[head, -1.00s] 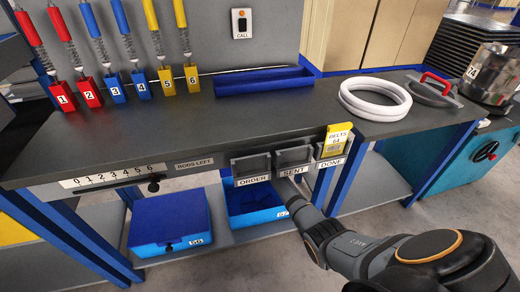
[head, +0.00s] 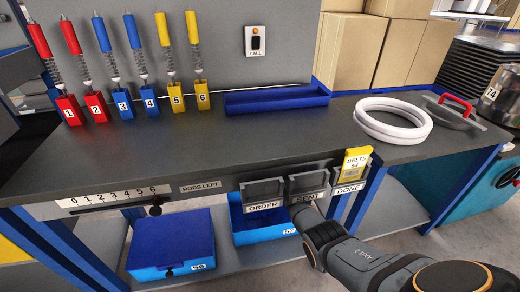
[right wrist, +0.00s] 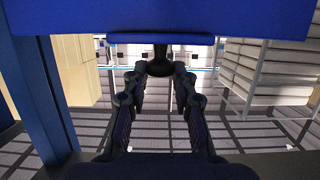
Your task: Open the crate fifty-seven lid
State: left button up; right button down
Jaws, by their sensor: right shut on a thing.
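Crate fifty-seven (head: 268,236) is a blue crate on the lower shelf, labelled 57. Its upper part is partly covered by the trays above it, and I cannot tell there how far its lid is raised. In the right wrist view my right gripper (right wrist: 160,80) is shut on a dark knob (right wrist: 161,64), just below a blue panel (right wrist: 160,18) with a lighter blue edge. In the head view my right arm reaches in beneath the SENT tray, and its fingertips are hidden. My left gripper is not in view.
Crate 56 (head: 172,238), with a dark blue lid, stands left of crate 57. Trays marked ORDER (head: 263,192), SENT (head: 308,183) and DONE (head: 348,178) hang from the bench (head: 200,155) above.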

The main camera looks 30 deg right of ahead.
jog(key=c, duration=1.1)
grip_release()
jog(key=shift+r, duration=0.35)
jog(key=shift+f, duration=0.2)
jog(key=shift+s, duration=0.15)
jog(key=v, duration=1.1)
jog(key=shift+s+a+r, duration=0.1)
jog(key=shift+s, duration=0.25)
